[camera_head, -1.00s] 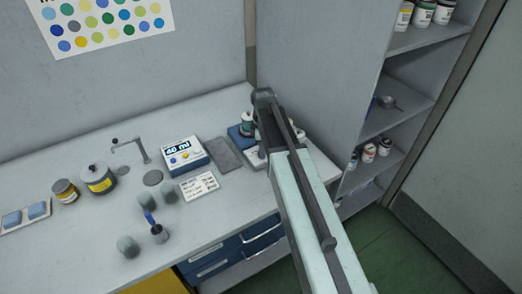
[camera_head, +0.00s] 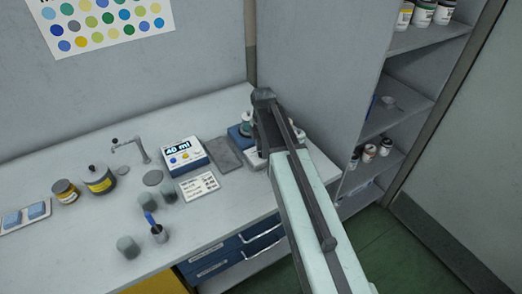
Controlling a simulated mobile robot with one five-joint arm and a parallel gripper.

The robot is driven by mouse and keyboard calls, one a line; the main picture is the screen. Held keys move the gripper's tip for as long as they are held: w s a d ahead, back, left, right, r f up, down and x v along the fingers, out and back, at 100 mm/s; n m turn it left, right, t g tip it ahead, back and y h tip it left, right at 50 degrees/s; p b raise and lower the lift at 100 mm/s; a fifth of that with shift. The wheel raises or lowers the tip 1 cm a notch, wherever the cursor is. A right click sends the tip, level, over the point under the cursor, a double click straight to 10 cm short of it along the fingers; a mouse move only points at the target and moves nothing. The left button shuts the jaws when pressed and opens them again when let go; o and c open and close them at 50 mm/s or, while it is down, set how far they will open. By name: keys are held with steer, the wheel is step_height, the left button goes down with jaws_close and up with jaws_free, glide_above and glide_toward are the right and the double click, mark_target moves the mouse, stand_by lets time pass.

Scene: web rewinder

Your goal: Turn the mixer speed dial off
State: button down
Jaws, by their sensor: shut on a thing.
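The mixer (camera_head: 236,132) stands at the back right of the bench, against the partition. Its blue base and pale front edge show to the left of my arm. My arm covers most of the mixer, and its speed dial is hidden behind the arm. My gripper (camera_head: 266,146) is down at the mixer's front, mostly hidden by my own arm. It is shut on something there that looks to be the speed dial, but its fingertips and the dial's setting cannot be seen.
A dispenser reading "40 ml" (camera_head: 183,156), a grey pad (camera_head: 222,153) and a white card (camera_head: 199,186) lie left of the mixer. Grey cups (camera_head: 128,247) stand farther left. The partition (camera_head: 320,70) and shelves (camera_head: 405,100) close the right side.

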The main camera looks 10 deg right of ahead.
steer(key=shift+s+a, duration=0.1)
steer(key=shift+s, duration=0.1)
steer(key=c, duration=1.1)
jaws_free()
steer(key=shift+r, duration=0.1)
step_height(320, 180, up, 8)
steer(key=p, duration=0.8)
steer(key=shift+f, duration=0.2)
